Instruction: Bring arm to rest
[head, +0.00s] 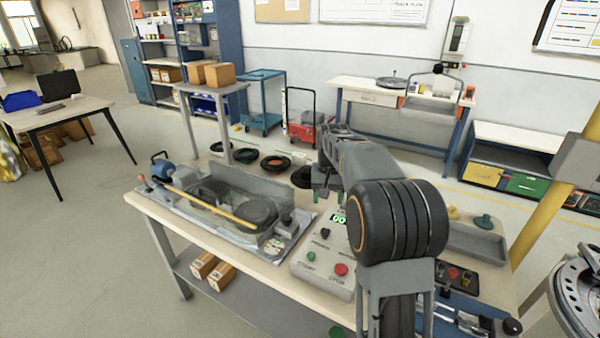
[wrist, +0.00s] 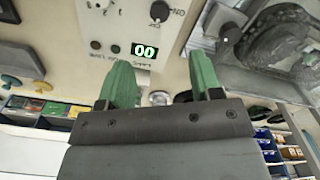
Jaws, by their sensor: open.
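My arm stands over the workbench (head: 150,205) in the head view, reaching away from me. In the wrist view, my gripper (wrist: 160,65) shows two green fingers set apart with nothing between them. In the head view, the gripper (head: 321,187) is small and dark, and partly hidden by my arm. It is above the bench near the control box (head: 312,267), apart from it. The control box has green and red buttons, a dark knob and a lit display (head: 338,217) reading 00. The display also shows in the wrist view (wrist: 144,50).
A grey machine with a clear cover (head: 225,200) and yellow rod stands left of the control box. Dark coiled rings (head: 275,163) lie behind. A grey tray (head: 474,243) and yellow post (head: 540,222) are at right. Open floor (head: 75,260) lies left of the bench.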

